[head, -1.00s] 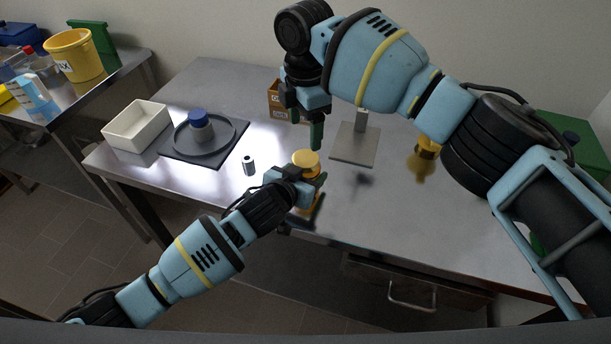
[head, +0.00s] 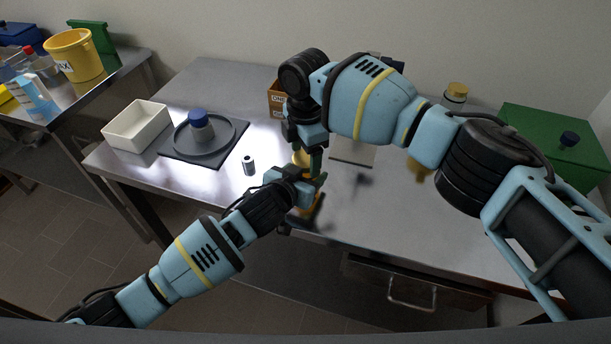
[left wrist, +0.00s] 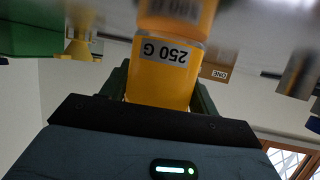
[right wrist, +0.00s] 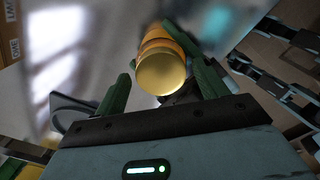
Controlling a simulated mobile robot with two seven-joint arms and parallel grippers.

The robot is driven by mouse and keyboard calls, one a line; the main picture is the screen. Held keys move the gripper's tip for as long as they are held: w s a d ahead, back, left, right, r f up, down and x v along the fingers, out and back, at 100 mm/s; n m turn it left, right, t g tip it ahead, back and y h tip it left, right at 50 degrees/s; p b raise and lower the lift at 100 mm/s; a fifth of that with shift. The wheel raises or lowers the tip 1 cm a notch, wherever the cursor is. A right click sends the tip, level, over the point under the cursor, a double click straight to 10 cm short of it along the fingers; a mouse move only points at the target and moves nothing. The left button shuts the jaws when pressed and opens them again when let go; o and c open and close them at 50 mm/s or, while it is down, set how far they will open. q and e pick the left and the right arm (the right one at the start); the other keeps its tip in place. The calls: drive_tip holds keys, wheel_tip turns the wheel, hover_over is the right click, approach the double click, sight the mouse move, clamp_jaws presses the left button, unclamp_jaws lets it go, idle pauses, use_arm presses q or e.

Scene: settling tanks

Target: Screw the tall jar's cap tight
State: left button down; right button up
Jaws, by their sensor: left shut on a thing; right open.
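The tall jar (head: 312,208) is amber-orange with a gold cap (head: 299,158), and stands near the table's front edge. My left gripper (head: 303,184) is shut around its body. In the left wrist view the jar (left wrist: 160,88) sits between the green fingers, with a "250 G" label appearing upside down. My right gripper (head: 309,160) points down over the cap, partly hiding it.
A small silver cylinder (head: 249,165) stands left of the jar. A cardboard box (head: 276,98) and a grey plate (head: 352,155) are behind. A green box (head: 530,125) is right.

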drive_tip(key=shift+c, duration=0.3)
drive_tip(key=c, duration=0.9)
drive_tip(key=o, duration=1)
drive_tip(key=shift+r, duration=0.1)
drive_tip(key=shift+r, duration=2.15)
drive_tip(key=shift+c, duration=0.2)
wheel_tip(320, 180, up, 4)
drive_tip(key=shift+s+d+f, duration=0.1)
drive_tip(key=shift+f, duration=0.1)
